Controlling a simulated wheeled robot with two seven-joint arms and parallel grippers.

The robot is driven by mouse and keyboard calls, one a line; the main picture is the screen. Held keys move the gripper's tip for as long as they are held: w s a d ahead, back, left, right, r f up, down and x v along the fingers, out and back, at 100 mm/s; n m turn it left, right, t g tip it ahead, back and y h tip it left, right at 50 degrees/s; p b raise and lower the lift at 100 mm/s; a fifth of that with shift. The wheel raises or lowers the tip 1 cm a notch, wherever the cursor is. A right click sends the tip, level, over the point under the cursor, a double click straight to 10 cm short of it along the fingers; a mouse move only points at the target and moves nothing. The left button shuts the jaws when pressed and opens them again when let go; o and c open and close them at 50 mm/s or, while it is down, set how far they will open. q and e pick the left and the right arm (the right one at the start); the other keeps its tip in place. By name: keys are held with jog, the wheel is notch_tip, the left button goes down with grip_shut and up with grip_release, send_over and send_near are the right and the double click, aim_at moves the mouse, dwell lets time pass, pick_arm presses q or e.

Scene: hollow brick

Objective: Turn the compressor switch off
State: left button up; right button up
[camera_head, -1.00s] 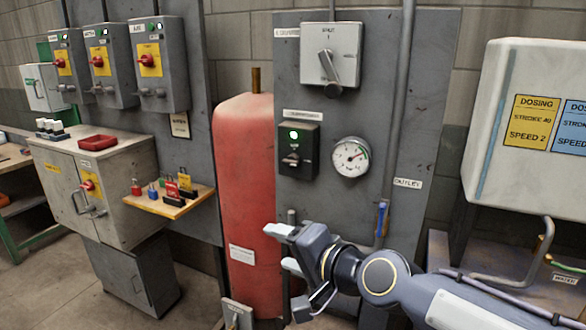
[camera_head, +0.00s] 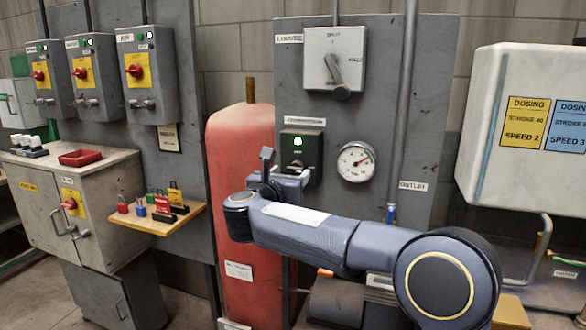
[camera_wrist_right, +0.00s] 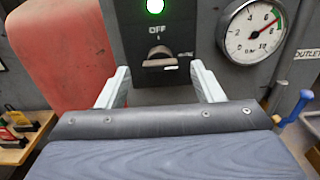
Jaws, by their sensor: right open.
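The compressor switch is a dark box (camera_head: 313,146) on the grey panel, with a lit green lamp at its top. In the right wrist view its small lever (camera_wrist_right: 159,54) sits below the lamp and an "OFF" marking. My right gripper (camera_head: 285,172) is just in front of the switch's lower part. In the right wrist view its two fingers (camera_wrist_right: 160,86) are spread open, one on each side of the lever, with nothing between them touching it. In the head view the gripper partly hides the box's lower edge. My left gripper is not in view.
A round gauge (camera_head: 356,161) is right of the switch. A larger grey rotary switch (camera_head: 335,58) is above. A red tank (camera_head: 228,130) stands left. A shelf with padlocks (camera_head: 150,222) and several red-handled switch boxes are farther left. A vertical pipe (camera_head: 404,110) runs right of the gauge.

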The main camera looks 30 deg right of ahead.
aim_at(294, 169)
jog(key=shift+x, duration=1.6)
jog(key=shift+c, duration=0.4)
jog(key=c, duration=0.9)
